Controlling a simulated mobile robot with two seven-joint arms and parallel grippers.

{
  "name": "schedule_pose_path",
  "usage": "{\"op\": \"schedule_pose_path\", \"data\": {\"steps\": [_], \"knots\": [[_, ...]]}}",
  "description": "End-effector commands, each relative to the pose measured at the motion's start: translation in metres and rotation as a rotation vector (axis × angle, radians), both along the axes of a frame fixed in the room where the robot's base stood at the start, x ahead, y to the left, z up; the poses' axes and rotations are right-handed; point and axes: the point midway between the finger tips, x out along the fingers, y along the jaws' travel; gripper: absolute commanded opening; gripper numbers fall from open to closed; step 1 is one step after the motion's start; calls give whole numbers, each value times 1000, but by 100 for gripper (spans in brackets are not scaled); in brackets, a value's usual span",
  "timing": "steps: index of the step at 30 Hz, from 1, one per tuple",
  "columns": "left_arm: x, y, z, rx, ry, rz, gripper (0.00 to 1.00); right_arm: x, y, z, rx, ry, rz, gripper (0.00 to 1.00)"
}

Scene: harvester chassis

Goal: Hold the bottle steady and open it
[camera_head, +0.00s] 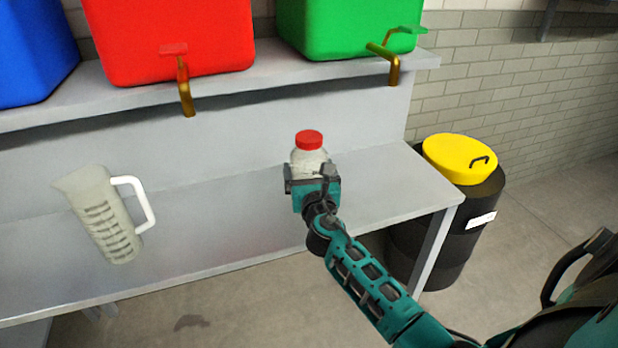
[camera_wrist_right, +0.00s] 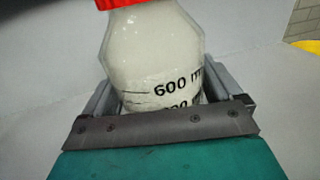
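The bottle (camera_head: 308,161) is pale and rounded with a red cap (camera_head: 309,140). It stands upright on the lower grey bench, its cap on. In the right wrist view the bottle (camera_wrist_right: 155,50) shows a "600 m" marking, and the lower edge of its red cap is at the top. My right gripper (camera_head: 313,181) is at the bottle's near side, with one finger on each side of its body. The fingers look closed against it, and its lower part is hidden behind the gripper. My left gripper is not in view.
A measuring jug (camera_head: 100,215) with a white handle stands on the bench at left. Blue, red (camera_head: 170,40) and green (camera_head: 350,28) containers sit on the shelf above; brass taps (camera_head: 186,95) overhang the bench. A black barrel (camera_head: 475,215) with a yellow lid stands right.

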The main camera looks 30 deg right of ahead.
Motion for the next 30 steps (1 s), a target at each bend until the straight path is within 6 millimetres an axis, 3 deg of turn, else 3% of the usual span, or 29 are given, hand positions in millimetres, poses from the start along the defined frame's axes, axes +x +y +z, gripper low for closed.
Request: {"op": "schedule_pose_path", "data": {"steps": [9,20,26,30], "knots": [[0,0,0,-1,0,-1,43,0,0,0,0,0,0,60],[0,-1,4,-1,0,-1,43,0,0,7,0,-2,0,59],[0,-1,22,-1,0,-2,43,0,0,34,-2,-4,0,59],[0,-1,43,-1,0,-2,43,0,0,71,-3,-5,2,59]]}}
